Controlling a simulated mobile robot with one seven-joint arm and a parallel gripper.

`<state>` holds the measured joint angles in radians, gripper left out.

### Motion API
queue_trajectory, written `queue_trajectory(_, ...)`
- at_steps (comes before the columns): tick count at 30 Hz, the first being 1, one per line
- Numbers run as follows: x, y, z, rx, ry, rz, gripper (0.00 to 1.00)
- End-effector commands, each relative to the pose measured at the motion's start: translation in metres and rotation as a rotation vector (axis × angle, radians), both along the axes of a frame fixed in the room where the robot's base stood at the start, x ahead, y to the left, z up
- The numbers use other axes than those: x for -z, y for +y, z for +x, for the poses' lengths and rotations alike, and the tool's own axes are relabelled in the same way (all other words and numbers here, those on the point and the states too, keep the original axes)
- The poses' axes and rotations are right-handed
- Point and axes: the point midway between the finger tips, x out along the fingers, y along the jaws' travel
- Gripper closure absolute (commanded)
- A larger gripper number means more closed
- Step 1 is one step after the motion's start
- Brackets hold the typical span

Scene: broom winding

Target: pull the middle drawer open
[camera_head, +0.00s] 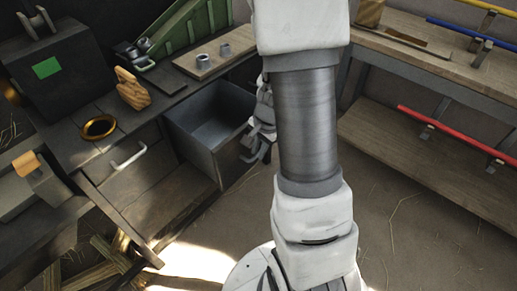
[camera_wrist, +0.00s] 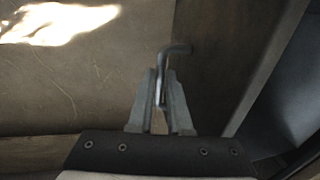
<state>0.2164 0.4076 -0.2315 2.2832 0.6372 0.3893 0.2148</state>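A grey-lined drawer (camera_head: 203,142) stands pulled out from the workbench in the head view, its inside empty. My gripper (camera_head: 262,122) is at its front face, partly hidden behind my arm. In the wrist view the fingers of my gripper (camera_wrist: 162,78) are close together around a grey bar handle (camera_wrist: 178,48) on the dark wooden drawer front (camera_wrist: 215,65). The drawer's bluish inside shows at the right of that view. Another drawer front with a pale handle (camera_head: 129,156) is closed to the left.
The workbench (camera_head: 75,145) carries a brass ring (camera_head: 98,127), a wooden piece (camera_head: 132,89) and a board with two metal cylinders (camera_head: 215,60). A shelf unit (camera_head: 440,150) with a red rod (camera_head: 450,134) stands at the right. Bare floor lies between them.

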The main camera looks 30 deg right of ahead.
Motion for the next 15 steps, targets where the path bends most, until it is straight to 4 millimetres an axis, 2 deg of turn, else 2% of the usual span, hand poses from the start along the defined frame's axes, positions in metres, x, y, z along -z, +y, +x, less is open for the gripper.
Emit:
queue_trajectory(1, 0.0001, 0.0003, -0.0001, 0.000, 0.000, 0.001, 0.73)
queue_trajectory(4, 0.0001, 0.0002, 0.0000, 0.000, 0.000, 0.000, 0.55)
queue_trajectory(12, -0.0005, -0.0001, 0.0004, 0.000, 0.000, -0.001, 0.55)
queue_trajectory(15, -0.0063, -0.0005, -0.0002, 0.000, -0.002, -0.002, 0.55)
